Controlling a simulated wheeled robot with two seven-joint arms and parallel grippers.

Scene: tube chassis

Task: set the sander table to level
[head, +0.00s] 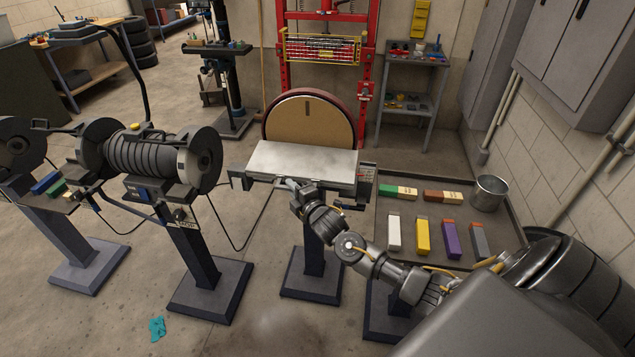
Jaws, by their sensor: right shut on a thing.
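The sander table (303,162) is a flat grey metal plate in front of the round tan sanding disc (310,117). The table looks close to level, but I cannot tell its exact tilt from here. My right arm reaches in from the lower right. My right gripper (292,186) is at the front edge of the table, left of its middle, shut on the table's edge or a part just under it; the arm hides the exact contact. My left gripper is not in view.
A bench grinder on a pedestal (148,158) stands to the left. A tray (385,222) with several coloured blocks and a metal bucket (489,193) lies to the right. A teal rag (157,328) is on the floor. A red press frame (283,60) stands behind.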

